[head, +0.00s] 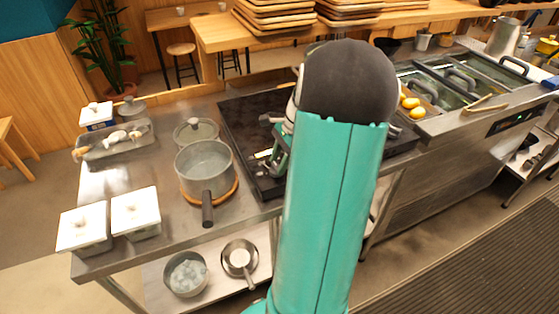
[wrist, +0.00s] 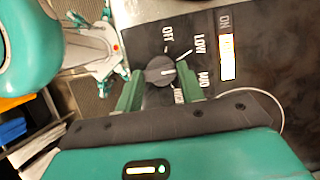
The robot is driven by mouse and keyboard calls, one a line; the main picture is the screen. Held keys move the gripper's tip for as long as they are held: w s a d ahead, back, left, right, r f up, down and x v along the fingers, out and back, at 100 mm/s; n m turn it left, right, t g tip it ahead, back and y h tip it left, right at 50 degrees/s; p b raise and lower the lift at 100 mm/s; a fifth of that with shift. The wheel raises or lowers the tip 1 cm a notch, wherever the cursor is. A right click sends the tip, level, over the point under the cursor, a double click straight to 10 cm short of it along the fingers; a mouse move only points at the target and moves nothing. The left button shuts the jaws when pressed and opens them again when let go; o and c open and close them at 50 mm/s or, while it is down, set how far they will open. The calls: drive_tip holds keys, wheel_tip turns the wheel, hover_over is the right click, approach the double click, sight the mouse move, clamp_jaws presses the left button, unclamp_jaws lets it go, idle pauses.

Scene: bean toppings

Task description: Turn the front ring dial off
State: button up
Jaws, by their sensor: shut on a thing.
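The ring dial (wrist: 160,71) is a round dark grey knob with a light pointer mark. It sits on a black panel with white labels OFF, LOW, MID and one partly hidden label. The pointer mark is turned away from OFF, toward the MID side. My gripper (wrist: 160,86) is shut on the dial in the wrist view, one green finger on each side of it. In the head view my arm hides most of the gripper and the dial, on the black cooktop (head: 240,116).
A grey pot (head: 205,160) stands left of the cooktop, its handle toward the counter's front edge. White lidded boxes (head: 135,212) stand at the counter's front left. A lit ON display (wrist: 227,57) is beside the labels. Fryer basins (head: 470,78) are at the right.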

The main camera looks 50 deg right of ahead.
drive_tip(key=n+g, duration=0.1)
drive_tip(key=n, duration=0.3)
drive_tip(key=n+g, duration=0.1)
drive_tip(key=n, duration=0.1)
drive_tip(key=shift+w+n+g, duration=0.3)
drive_tip(key=shift+w, duration=0.05)
drive_tip(key=n+g, duration=0.1)
drive_tip(key=n, duration=0.2)
drive_tip(key=shift+w, duration=0.1)
drive_tip(key=shift+w+n+g, duration=0.1)
drive_tip(key=shift+n+g, duration=0.6)
drive_tip(key=shift+n, duration=1.1)
drive_tip(key=shift+h, duration=0.3)
drive_tip(key=o, duration=1)
drive_tip(key=shift+r, duration=0.15)
drive_tip(key=v, duration=1.3)
drive_tip(key=shift+w+d+r, duration=0.15)
drive_tip(key=shift+r, duration=0.1)
